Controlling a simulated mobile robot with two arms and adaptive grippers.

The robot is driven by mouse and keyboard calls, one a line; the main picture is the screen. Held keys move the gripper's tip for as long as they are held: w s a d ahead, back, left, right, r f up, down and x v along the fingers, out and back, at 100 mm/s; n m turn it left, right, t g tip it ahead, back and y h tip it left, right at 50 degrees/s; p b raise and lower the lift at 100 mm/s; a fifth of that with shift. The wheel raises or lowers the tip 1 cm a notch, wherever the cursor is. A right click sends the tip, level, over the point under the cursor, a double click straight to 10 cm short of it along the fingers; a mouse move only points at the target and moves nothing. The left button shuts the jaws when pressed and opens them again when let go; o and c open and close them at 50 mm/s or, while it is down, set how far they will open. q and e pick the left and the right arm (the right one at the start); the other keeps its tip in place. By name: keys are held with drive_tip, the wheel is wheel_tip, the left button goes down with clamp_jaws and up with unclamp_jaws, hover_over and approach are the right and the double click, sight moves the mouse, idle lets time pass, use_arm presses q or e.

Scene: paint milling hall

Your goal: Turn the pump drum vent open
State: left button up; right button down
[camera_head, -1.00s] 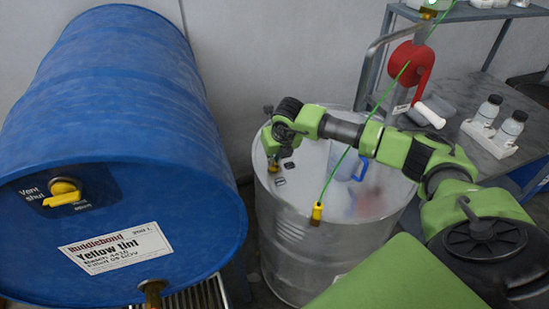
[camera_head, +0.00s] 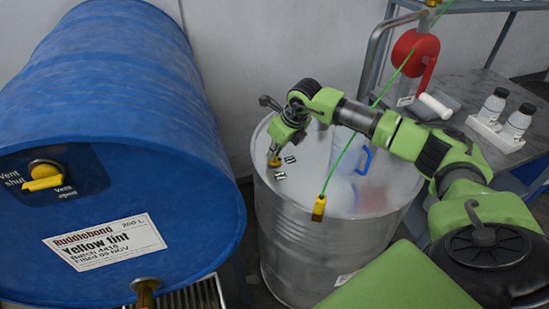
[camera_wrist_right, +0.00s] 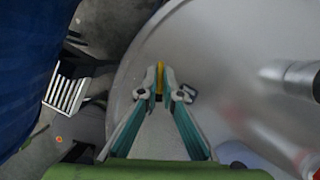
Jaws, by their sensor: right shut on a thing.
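The open-looking pale top of a grey steel drum (camera_head: 295,225) is at the centre of the head view. A small yellow vent knob (camera_head: 275,162) sits near its left edge, with two small black-and-white labels beside it, too small to read. My right gripper (camera_head: 276,153) reaches down and is shut on this knob; in the wrist view the yellow knob (camera_wrist_right: 160,72) shows between the fingertips (camera_wrist_right: 160,88). The fingers hide much of the knob, so its exact setting is unclear. My left gripper is not in view.
A blue drum (camera_head: 120,110) labelled Yellow tint lies at left, its own yellow vent knob (camera_head: 43,177) apart from my gripper. A green cable runs to a yellow clamp (camera_head: 319,208) on the steel drum's rim.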

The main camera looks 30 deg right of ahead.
drive_tip(key=n+y+b, duration=0.1)
drive_tip(key=n+b, duration=0.1)
drive_tip(key=shift+d+n, duration=0.1)
drive_tip(key=shift+n, duration=0.3)
drive_tip(key=n+g+y+b, duration=0.1)
drive_tip(key=n, duration=0.2)
drive_tip(key=shift+w+n+b, duration=0.1)
drive_tip(key=shift+n+b, duration=0.2)
drive_tip(key=shift+b, duration=0.1)
drive_tip(key=n+g+y+b, duration=0.1)
drive_tip(key=n, duration=0.2)
drive_tip(key=shift+r+n+g+b, duration=0.1)
drive_tip(key=shift+n+g+b, duration=0.5)
drive_tip(key=shift+n, duration=1.1)
drive_tip(key=c, duration=2.2)
unclamp_jaws()
